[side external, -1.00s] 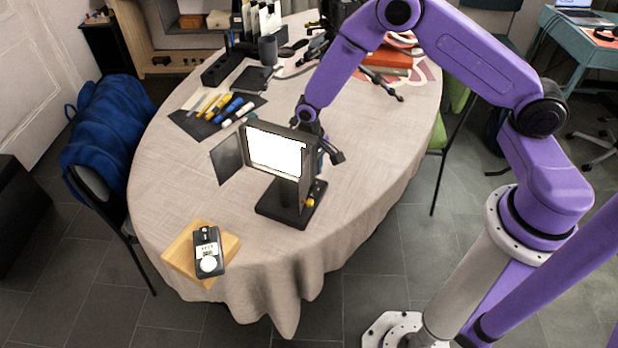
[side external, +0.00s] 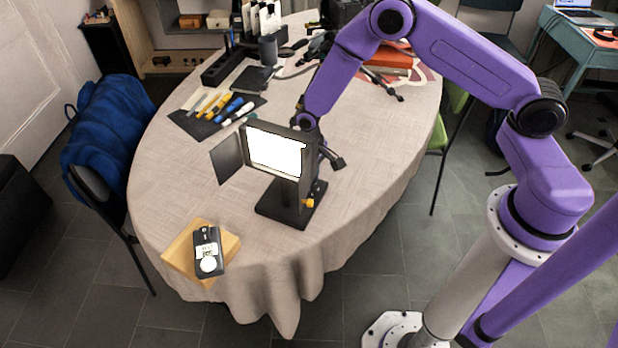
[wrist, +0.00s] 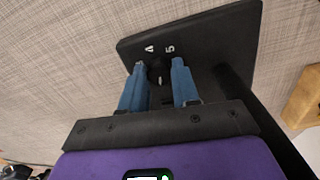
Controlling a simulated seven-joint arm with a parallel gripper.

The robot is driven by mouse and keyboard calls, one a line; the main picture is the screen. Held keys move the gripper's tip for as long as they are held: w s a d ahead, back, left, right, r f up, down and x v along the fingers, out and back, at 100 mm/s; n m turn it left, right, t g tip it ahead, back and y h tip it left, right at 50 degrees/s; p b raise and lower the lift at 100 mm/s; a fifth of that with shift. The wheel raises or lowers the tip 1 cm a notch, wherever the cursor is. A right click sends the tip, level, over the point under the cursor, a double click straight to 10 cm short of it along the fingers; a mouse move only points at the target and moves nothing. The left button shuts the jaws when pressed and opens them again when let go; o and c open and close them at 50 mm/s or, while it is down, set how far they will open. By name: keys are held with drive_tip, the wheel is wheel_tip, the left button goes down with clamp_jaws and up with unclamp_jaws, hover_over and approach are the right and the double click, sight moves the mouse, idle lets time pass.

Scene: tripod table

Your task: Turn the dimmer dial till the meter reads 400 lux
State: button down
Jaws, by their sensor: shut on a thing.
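The lit lamp panel (side external: 274,154) with dark side flaps stands on a black base (side external: 272,208) near the middle of the table. The light meter (side external: 208,262), dark with a white dome, lies on a wooden block at the table's near left; its digits are too small to read surely. In the wrist view, the blue fingers of my gripper (wrist: 160,82) are shut on the dark dimmer dial (wrist: 160,72) on the base, beside the white marks 4 and 5. In the side view, the lamp hides the fingers and dial.
The wooden block (side external: 177,254) sits near the table edge. Several markers lie on a dark mat (side external: 188,122) behind and left of the lamp. A grey cup (side external: 268,50) and dark items crowd the back. The cloth between block and lamp is clear.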

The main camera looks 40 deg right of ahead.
drive_tip(key=n, duration=0.4)
idle(0.3)
drive_tip(key=c, duration=0.8)
unclamp_jaws()
drive_tip(key=shift+r, duration=0.15)
wheel_tip(320, 180, up, 17)
drive_tip(key=shift+r, duration=0.1)
drive_tip(key=shift+s, duration=0.1)
